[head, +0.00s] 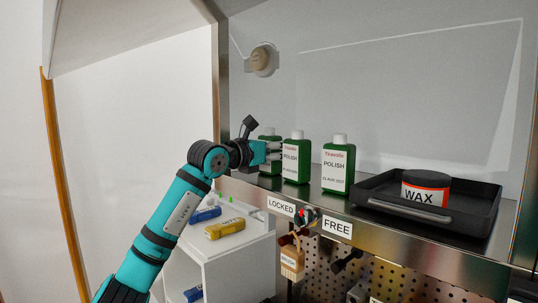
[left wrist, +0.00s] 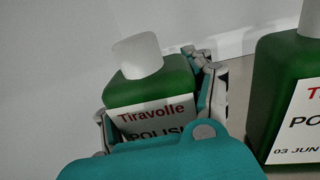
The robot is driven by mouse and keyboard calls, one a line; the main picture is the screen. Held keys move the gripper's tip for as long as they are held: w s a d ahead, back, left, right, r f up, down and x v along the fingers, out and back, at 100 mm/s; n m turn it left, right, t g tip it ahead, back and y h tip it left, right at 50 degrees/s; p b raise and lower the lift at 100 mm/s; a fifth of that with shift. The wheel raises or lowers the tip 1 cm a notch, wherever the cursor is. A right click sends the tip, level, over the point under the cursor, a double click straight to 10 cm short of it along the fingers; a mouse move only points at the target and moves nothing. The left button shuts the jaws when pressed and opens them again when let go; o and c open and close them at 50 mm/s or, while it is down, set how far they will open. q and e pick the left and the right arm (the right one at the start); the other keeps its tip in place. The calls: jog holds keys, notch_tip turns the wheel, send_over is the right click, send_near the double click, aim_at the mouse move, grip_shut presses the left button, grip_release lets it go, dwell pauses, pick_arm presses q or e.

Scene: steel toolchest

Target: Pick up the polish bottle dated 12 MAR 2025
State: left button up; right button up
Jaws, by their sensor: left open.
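Three green polish bottles with white caps stand upright in a row on the steel toolchest top. My left gripper (head: 274,151) is open at the leftmost bottle (head: 268,137). In the left wrist view its fingers (left wrist: 156,100) are on either side of that bottle (left wrist: 160,88), labelled Tiravolle Polish; its date is hidden behind my gripper. I cannot tell whether the fingers touch it. The middle bottle (head: 296,160) stands close to the right; in the wrist view its label (left wrist: 296,125) reads 03 JUN, year cut off.
A black tray (head: 470,222) holding a WAX jar (head: 425,188) is at the right. LOCKED and FREE signs (head: 337,227) are on the front edge, with a wooden tag (head: 292,260) hanging below. A white shelf unit (head: 232,250) with yellow and blue items stands at lower left.

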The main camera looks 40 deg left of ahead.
pick_arm(q)
grip_shut()
dwell(0.9)
